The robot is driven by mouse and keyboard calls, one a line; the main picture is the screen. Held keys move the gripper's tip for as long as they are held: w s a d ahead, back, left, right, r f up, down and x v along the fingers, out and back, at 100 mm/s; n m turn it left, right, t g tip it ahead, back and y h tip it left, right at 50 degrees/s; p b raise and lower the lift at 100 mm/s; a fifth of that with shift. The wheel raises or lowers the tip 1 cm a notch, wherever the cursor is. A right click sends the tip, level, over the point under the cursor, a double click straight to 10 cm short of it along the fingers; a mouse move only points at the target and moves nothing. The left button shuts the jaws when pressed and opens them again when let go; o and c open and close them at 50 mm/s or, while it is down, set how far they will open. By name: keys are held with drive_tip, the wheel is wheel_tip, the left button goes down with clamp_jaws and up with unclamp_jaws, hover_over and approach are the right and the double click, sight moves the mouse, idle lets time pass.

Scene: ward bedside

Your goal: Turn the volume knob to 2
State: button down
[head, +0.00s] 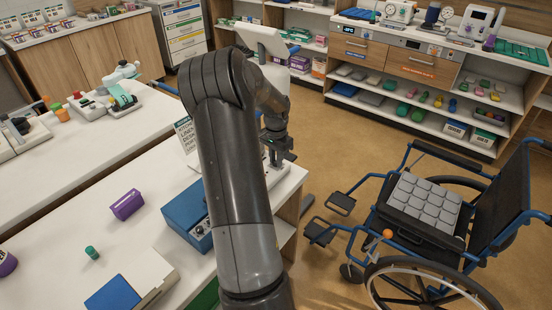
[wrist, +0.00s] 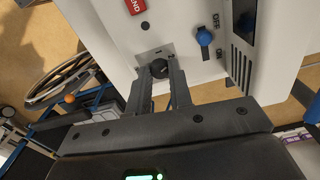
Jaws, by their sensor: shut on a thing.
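In the wrist view my gripper (wrist: 161,75) is shut on a small black knob (wrist: 160,66) on the front of a white device (wrist: 185,28). One finger lies on each side of the knob. The fingers hide part of the knob and the marks around it, so its setting cannot be read. In the head view my gripper (head: 278,155) is at the right end of the white table, and my arm hides most of the device.
On the device beside the knob are a blue OFF/ON switch (wrist: 204,38), a red label (wrist: 135,6) and a dark screen (wrist: 243,18). A blue box (head: 186,210) stands on the table left of my arm. A wheelchair (head: 425,210) stands to the right, with open floor between.

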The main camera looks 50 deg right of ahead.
idle(0.3)
drive_tip(key=c, duration=1.3)
unclamp_jaws()
wheel_tip(320, 180, up, 11)
drive_tip(key=shift+f, duration=0.1)
